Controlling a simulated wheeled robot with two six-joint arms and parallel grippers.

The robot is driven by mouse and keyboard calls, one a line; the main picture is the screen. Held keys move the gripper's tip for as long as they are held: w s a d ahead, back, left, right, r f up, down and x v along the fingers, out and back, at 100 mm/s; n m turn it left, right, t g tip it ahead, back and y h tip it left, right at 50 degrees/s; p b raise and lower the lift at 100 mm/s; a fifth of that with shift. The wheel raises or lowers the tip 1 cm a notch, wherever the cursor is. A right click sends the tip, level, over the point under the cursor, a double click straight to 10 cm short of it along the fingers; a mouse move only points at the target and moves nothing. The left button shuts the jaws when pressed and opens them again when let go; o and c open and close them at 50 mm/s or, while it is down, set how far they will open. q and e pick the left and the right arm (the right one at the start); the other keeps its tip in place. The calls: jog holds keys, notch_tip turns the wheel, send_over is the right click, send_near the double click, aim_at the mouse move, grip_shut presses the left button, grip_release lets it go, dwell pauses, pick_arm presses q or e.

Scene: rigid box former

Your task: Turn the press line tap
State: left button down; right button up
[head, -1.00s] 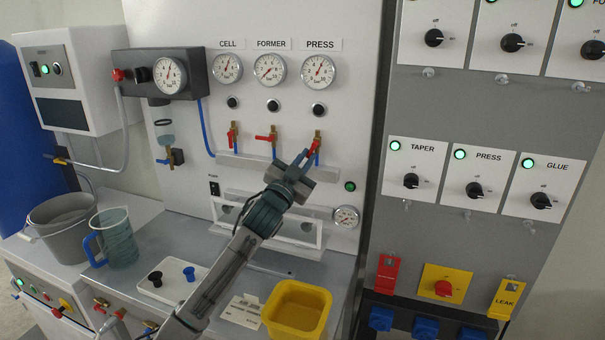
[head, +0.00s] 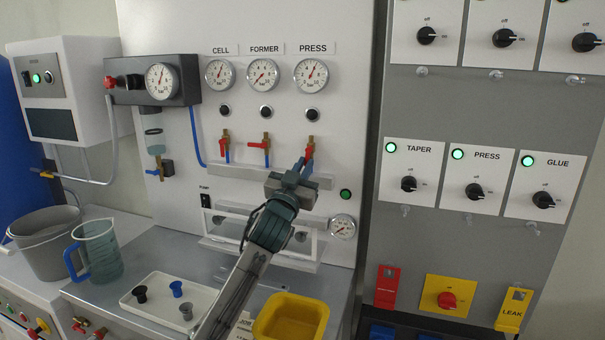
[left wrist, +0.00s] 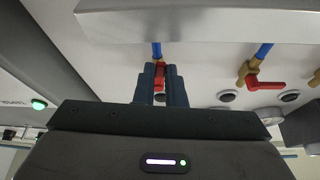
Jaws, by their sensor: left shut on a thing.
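The press line tap (head: 311,141) is a brass valve with a red lever, below the PRESS gauge (head: 311,75) and its black knob. My left gripper (head: 304,163) is at this tap, shut on its red lever. In the left wrist view, the dark fingers (left wrist: 160,88) stand on both sides of the red lever (left wrist: 161,72), which lies in line with the blue hose (left wrist: 156,49). The fingers hide part of the lever. My right gripper is not in view.
The FORMER tap (head: 266,142) is close left, its lever pointing sideways; the CELL tap (head: 226,140) is farther left. A metal ledge (head: 235,171) runs below the taps. A yellow tub (head: 291,318), a stopper tray (head: 150,305) and a jug (head: 98,250) stand below.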

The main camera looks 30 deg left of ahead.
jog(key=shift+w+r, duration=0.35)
pick_arm(q)
jog(key=c, duration=1.5)
grip_release()
